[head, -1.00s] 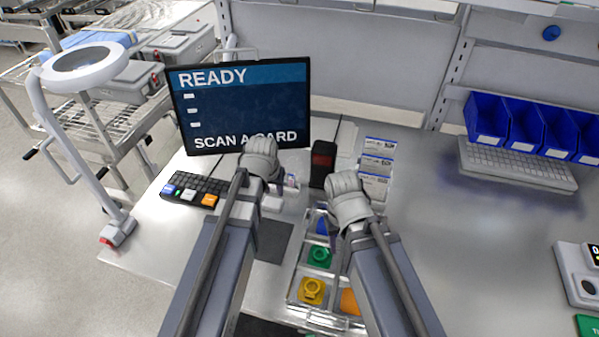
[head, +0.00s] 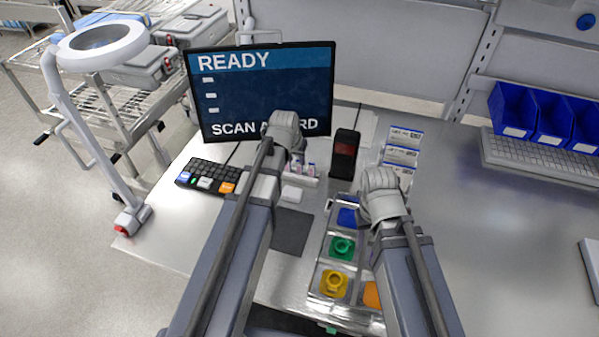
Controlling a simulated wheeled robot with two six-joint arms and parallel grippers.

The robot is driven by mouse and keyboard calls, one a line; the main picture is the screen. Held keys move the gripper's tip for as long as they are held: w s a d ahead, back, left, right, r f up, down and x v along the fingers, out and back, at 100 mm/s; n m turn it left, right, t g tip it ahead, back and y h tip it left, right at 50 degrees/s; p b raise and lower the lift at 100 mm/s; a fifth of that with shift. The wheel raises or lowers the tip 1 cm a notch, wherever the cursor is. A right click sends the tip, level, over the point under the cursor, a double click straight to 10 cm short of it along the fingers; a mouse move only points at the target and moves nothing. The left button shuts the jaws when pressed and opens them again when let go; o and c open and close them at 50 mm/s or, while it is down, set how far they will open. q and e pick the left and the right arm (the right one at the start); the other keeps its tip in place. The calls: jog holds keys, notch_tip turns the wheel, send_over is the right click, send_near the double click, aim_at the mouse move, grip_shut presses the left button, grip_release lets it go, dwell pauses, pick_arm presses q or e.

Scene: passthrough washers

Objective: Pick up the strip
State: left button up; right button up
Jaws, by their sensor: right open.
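I cannot single out a strip for certain. A small white holder (head: 303,181) with thin upright pieces stands on the bench below the monitor, partly hidden by my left gripper. My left gripper (head: 294,150) is over the bench in front of the monitor, just beside that holder; its fingers are hidden behind the wrist. My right gripper (head: 384,215) is open above the upper right of a clear tray (head: 318,283). The tray has blue (head: 347,217), green (head: 342,247), yellow (head: 334,284) and orange (head: 372,295) pieces in compartments; my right arm covers part of it.
A monitor (head: 262,85) reads READY. A keypad (head: 207,176) lies at the left, with a dark mat (head: 291,234) in front of the holder. A black device (head: 344,153) and white labelled packs (head: 402,157) stand behind the tray. The bench to the right is mostly clear.

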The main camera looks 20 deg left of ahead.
aim_at(299, 164)
pick_arm(q)
jog(key=shift+f, duration=0.1)
jog(key=b+x, duration=0.4)
jog(key=x, duration=0.1)
jog(key=shift+w+d+b, duration=0.1)
jog(key=shift+w+b, duration=0.05)
jog(key=shift+b, duration=0.25)
pick_arm(e)
notch_tip(299, 164, down, 5)
jog(key=shift+r, duration=0.25)
pick_arm(q)
grip_shut()
